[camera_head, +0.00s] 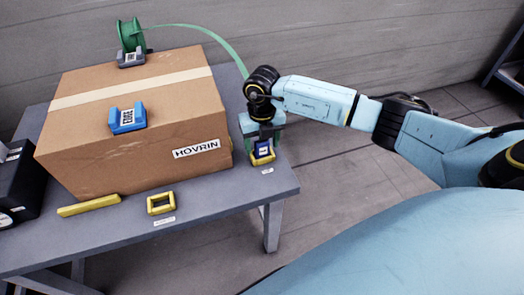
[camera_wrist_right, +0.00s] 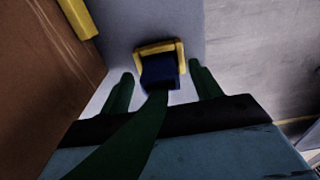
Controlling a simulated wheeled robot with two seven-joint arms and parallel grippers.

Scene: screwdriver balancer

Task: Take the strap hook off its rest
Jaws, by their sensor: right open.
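The strap hook is a dark blue block (camera_head: 263,146) at the end of the green strap (camera_head: 215,36). It sits in its yellow rest (camera_head: 262,159) on the table's right end, beside the box. In the right wrist view, the hook (camera_wrist_right: 160,70) lies against the yellow rest (camera_wrist_right: 158,46), and the strap (camera_wrist_right: 132,140) runs up to it from below. My right gripper (camera_head: 263,135) is above the rest, pointing down. Its fingers (camera_wrist_right: 161,76) are apart, one on each side of the hook, with visible gaps. Part of the strap is hidden behind my wrist. My left gripper is out of view.
A large cardboard box (camera_head: 130,160) fills much of the table (camera_head: 215,203). A blue cradle (camera_head: 127,118) is on its top and a green reel (camera_head: 131,36) is at its back. A yellow frame (camera_head: 160,203) and a yellow bar (camera_head: 89,205) lie in front. Floor is clear right of the table.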

